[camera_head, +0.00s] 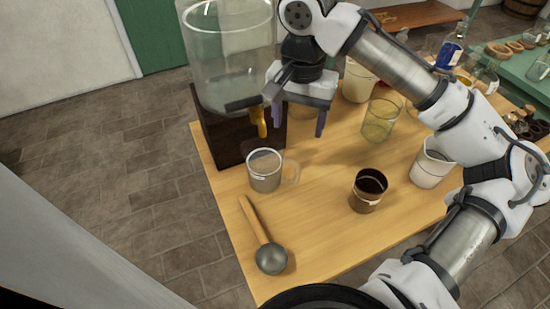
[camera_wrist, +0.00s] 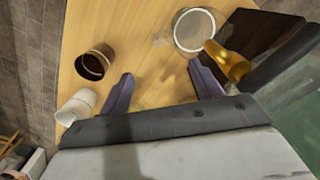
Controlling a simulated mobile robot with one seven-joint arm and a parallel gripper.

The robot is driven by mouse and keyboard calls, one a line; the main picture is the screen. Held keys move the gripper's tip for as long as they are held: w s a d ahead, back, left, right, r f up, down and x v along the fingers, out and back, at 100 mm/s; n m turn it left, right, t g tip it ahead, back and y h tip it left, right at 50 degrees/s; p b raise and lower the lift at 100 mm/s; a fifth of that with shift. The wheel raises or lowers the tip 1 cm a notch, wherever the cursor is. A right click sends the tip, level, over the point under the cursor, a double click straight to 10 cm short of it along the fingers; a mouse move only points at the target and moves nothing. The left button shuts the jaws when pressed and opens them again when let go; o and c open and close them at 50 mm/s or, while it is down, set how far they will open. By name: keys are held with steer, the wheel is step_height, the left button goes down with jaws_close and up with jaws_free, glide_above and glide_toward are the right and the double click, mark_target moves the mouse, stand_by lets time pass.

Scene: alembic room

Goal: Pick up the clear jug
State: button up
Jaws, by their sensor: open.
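The clear jug (camera_head: 264,179) is a see-through mug-like vessel with a side handle. It stands upright on the wooden table, just in front of the large dispenser's dark base. In the wrist view its round rim (camera_wrist: 176,31) shows at the top, with the handle to its left. My gripper (camera_head: 299,120) is open and empty, above the table, up and to the right of the jug in the head view. In the wrist view its two purple fingers (camera_wrist: 160,72) are spread with bare table between them, apart from the jug.
A brass tap (camera_head: 262,124) juts from the large glass dispenser (camera_head: 225,65) near my gripper. A ladle (camera_head: 270,258) lies in front of the jug. A brown cup (camera_head: 366,201), white cup (camera_head: 430,172) and yellowish glass (camera_head: 379,122) stand to the right. Table between jug and brown cup is clear.

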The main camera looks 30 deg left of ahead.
glide_above(293, 161)
step_height(293, 161, down, 6)
steer(key=shift+w+d+f, duration=0.1)
steer(key=shift+d+f, duration=0.05)
steer(key=shift+a+f+p, duration=0.2)
steer(key=shift+f+p, duration=0.6)
steer(key=shift+f, duration=2.35)
jaws_close()
